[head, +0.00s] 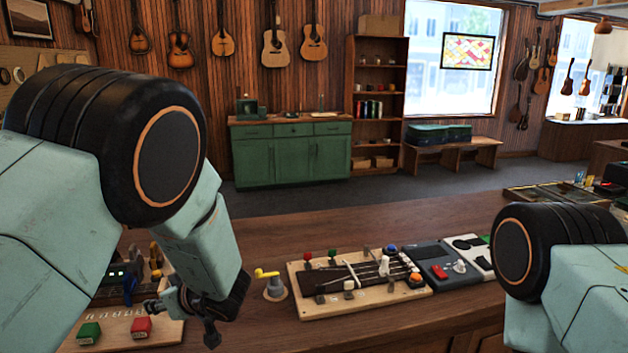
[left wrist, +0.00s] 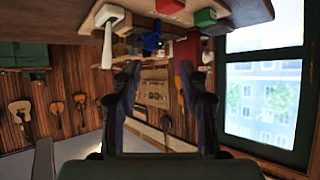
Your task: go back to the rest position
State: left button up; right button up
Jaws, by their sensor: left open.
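My left arm comes in from the left in the head view and bends down over the near left of the wooden workbench (head: 440,215). Its gripper (head: 181,322) hangs above the left board, close to the red block (head: 141,327). In the left wrist view the two dark fingers of the left gripper (left wrist: 160,85) stand apart with nothing between them. My right arm shows at the right edge, over the right side of the bench. Its gripper is out of view.
A light wood board (head: 365,305) with coloured knobs lies mid-bench. A yellow-handled crank (head: 268,274) stands left of it, and a green block (head: 89,333) lies farther left. Grey panels (head: 440,262) sit right of the board. The back of the bench is mostly clear.

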pick_arm(q)
jog(key=s+a+f+m+h, duration=0.25)
jog(key=s+f+m, duration=0.45)
jog(key=s+f, duration=0.75)
jog(key=s+d+f+m+g+h, duration=0.1)
jog(key=s+d+f+g+h, duration=0.15)
jog(key=s, duration=0.65)
jog(key=s+d+f+m+g+h, duration=0.1)
jog(key=s+d+f+g+h, duration=0.2)
jog(key=s, duration=0.5)
jog(key=s+d+f+m+g+h, duration=0.15)
jog(key=s+d, duration=0.25)
jog(key=s, duration=0.5)
notch_tip(320, 180, down, 21)
jog(key=b, duration=2)
jog(key=shift+w+a+r+t, duration=0.2)
jog(key=shift+w+a+t, duration=0.05)
jog(key=shift+a+t, duration=0.05)
pick_arm(e)
notch_tip(320, 180, down, 20)
pick_arm(q)
jog(key=shift+s, duration=0.15)
pick_arm(e)
jog(key=shift+s, duration=0.1)
pick_arm(q)
jog(key=shift+w+h, duration=0.2)
jog(key=shift+h, duration=0.05)
pick_arm(e)
jog(key=shift+w, duration=0.2)
